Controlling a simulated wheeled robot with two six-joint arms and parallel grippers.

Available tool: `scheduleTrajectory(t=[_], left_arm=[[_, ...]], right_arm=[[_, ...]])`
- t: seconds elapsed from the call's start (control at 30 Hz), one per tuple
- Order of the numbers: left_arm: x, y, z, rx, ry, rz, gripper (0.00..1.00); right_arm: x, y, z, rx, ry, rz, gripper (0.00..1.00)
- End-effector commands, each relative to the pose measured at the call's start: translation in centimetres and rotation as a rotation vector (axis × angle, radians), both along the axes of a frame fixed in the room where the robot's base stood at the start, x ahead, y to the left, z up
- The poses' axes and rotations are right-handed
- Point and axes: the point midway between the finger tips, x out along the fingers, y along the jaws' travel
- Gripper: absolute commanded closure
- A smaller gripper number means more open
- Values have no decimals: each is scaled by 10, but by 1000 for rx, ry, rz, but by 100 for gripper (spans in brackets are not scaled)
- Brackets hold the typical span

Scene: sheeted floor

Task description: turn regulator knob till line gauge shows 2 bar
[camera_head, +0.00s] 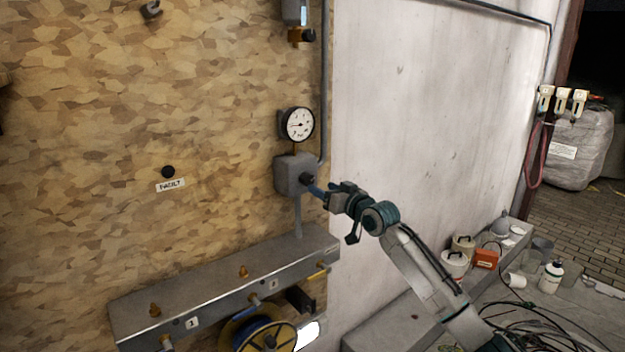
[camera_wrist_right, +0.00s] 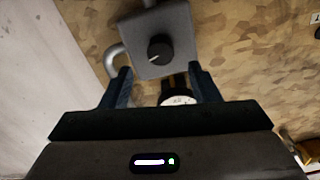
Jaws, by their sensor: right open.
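The regulator is a grey box (camera_head: 289,176) on the chipboard wall, with a dark round knob (camera_head: 307,179) on its front. In the right wrist view the knob (camera_wrist_right: 160,53) shows a pale mark line. The round line gauge (camera_head: 298,124) sits just above the box; its needle points roughly left, and the numbers are too small to read. In the wrist view the gauge (camera_wrist_right: 178,98) is partly hidden behind my gripper. My right gripper (camera_head: 318,191) is close in front of the knob. In the wrist view its fingers (camera_wrist_right: 160,88) are apart with nothing between them. My left gripper is out of view.
A metal manifold ledge (camera_head: 225,287) with brass fittings runs below the regulator, with a blue hose reel (camera_head: 262,335) under it. A pipe (camera_head: 324,80) runs down beside the gauge. A black button (camera_head: 168,172) labelled FAULT is left. Cans and bottles stand at right.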

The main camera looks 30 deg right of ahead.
Motion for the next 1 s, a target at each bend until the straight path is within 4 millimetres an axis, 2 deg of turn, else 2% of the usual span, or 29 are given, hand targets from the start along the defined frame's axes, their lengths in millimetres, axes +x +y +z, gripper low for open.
scheduleTrajectory(t=[0.1, 0.3, 0.5, 0.73, 0.77, 0.9, 1.0], left_arm=[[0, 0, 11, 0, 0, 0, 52], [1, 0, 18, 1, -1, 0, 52], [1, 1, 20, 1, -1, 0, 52], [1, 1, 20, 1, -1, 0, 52], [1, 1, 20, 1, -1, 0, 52], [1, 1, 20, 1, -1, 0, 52], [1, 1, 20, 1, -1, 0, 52]], right_arm=[[23, 2, 4, 8, 0, 0, 45], [50, 4, 2, 3, 0, 0, 45], [59, 5, 0, 0, 1, 1, 45], [60, 5, -1, -1, 1, 1, 45], [60, 5, -1, -1, 1, 1, 46], [60, 5, 0, -1, 1, 0, 74], [60, 5, 0, -1, 1, 0, 89]])
